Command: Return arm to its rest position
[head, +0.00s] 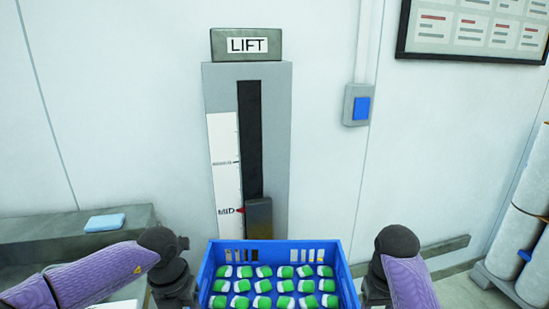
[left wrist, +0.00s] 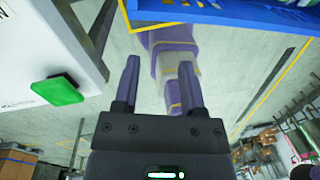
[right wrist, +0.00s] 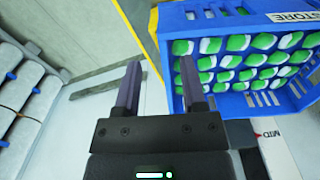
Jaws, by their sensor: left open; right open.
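My left gripper (left wrist: 161,74) is open in the left wrist view, with nothing between its fingers. My right gripper (right wrist: 161,68) is open and empty in the right wrist view, beside the blue crate (right wrist: 235,22). In the head view my two purple arms flank the crate (head: 280,243), and both sets of fingers are out of sight below the picture. The crate holds rows of green-and-white packs (head: 264,286) and bears a STORE label (right wrist: 291,18). Part of the crate's blue side (left wrist: 200,11) shows at the top of the left wrist view.
A grey LIFT column (head: 276,120) stands behind the crate, its red pointer (head: 241,210) at MID. A green button (left wrist: 57,90) on a pale housing is left of my left gripper. White rolls (head: 520,225) stand at right; a light-blue item (head: 105,222) lies on the left ledge.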

